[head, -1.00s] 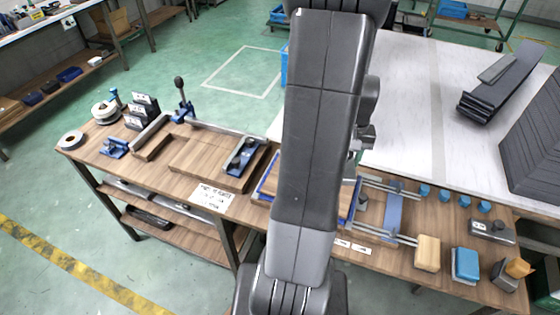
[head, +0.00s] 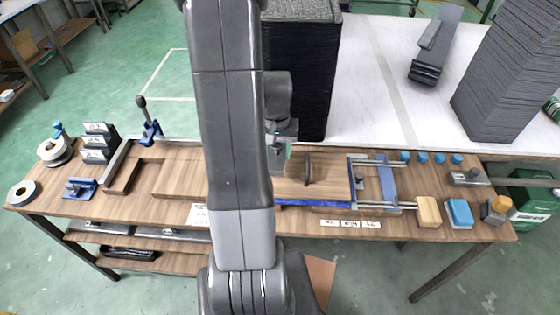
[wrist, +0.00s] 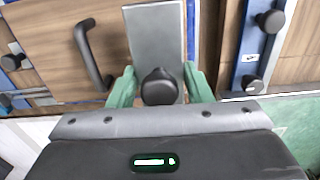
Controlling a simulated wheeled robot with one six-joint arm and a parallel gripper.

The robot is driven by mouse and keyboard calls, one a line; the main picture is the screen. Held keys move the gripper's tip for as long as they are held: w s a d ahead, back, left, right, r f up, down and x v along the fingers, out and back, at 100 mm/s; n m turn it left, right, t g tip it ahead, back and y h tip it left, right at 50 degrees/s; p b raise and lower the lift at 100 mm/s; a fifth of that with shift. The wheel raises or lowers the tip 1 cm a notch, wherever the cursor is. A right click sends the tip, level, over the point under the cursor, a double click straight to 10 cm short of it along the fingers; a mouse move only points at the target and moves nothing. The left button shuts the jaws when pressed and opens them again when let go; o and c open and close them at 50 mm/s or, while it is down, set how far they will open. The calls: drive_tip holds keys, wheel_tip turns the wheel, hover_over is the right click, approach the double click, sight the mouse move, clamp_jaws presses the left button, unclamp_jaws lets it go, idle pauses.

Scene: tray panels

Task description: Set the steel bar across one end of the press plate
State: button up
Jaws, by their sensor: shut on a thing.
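In the wrist view my gripper (wrist: 160,86) has its green fingertips on either side of a black knob. The knob stands on the grey steel bar (wrist: 155,40), and the gripper is shut on it. The bar lies over one end of the wooden press plate (wrist: 50,50), beside the plate's black handle (wrist: 92,55). I cannot tell whether the bar touches the plate. In the head view my gripper (head: 281,155) is over the left end of the press plate (head: 330,187), left of its handle (head: 307,169). My arm hides much of this end.
A blue clamp bar on rails (head: 388,185) is right of the plate. A tan block (head: 428,211) and a blue block (head: 459,213) stand near the front edge. A tall dark stack (head: 305,75) rises close behind my gripper. A white table (head: 385,110) is beyond.

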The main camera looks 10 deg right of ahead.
sight(277, 144)
drive_tip(key=shift+f, duration=2.6)
drive_tip(key=shift+f, duration=0.2)
drive_tip(key=o, duration=1.3)
drive_tip(key=shift+c, duration=0.2)
drive_tip(key=shift+r, duration=0.15)
wheel_tip(277, 144, up, 12)
drive_tip(key=shift+r, duration=0.1)
